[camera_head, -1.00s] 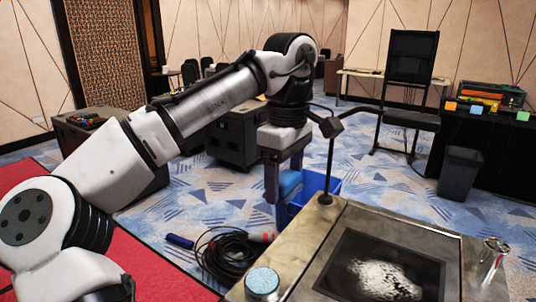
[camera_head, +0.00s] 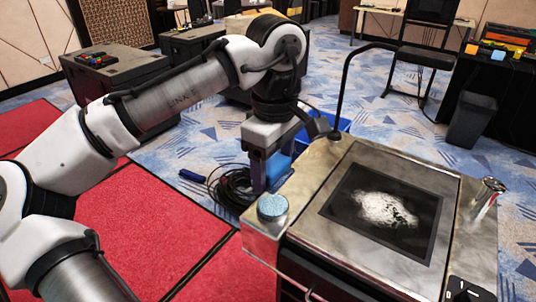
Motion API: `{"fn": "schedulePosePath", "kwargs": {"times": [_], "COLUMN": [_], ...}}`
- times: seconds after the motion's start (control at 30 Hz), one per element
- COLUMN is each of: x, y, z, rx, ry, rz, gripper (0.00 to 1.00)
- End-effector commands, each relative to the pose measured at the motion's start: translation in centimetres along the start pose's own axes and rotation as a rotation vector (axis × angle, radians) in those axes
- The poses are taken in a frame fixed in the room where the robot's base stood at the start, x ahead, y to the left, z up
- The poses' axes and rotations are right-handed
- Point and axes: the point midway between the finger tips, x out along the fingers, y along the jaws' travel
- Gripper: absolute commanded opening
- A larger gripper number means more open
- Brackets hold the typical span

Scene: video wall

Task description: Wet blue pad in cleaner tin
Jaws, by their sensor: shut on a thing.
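My gripper (camera_head: 274,172) points down at the left edge of the worktop and is shut on a blue pad (camera_head: 280,168). One grey finger shows clearly; the other is largely hidden. A small round metal tin (camera_head: 272,208) with a pale blue speckled top stands at the near left corner of the worktop. In the picture, the pad and fingertips are just above and behind the tin. They look apart from it, though their height over it is hard to judge.
The worktop (camera_head: 310,170) holds a dark panel (camera_head: 345,205) with a white patch (camera_head: 387,209). A metal cup (camera_head: 487,196) stands at its right. A thin black curved stand (camera_head: 340,92) rises at the back left. A blue bin (camera_head: 337,124) and coiled cable (camera_head: 231,187) are on the floor.

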Motion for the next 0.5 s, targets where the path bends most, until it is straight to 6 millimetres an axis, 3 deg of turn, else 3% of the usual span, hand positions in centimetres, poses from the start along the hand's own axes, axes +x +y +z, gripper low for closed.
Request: {"fn": "schedulePosePath", "kwargs": {"times": [0.5], "x": [4.8], "y": [0.0], "z": [0.0], "rx": [0.0], "ry": [0.0], "rz": [-0.001], "gripper": [0.49]}}
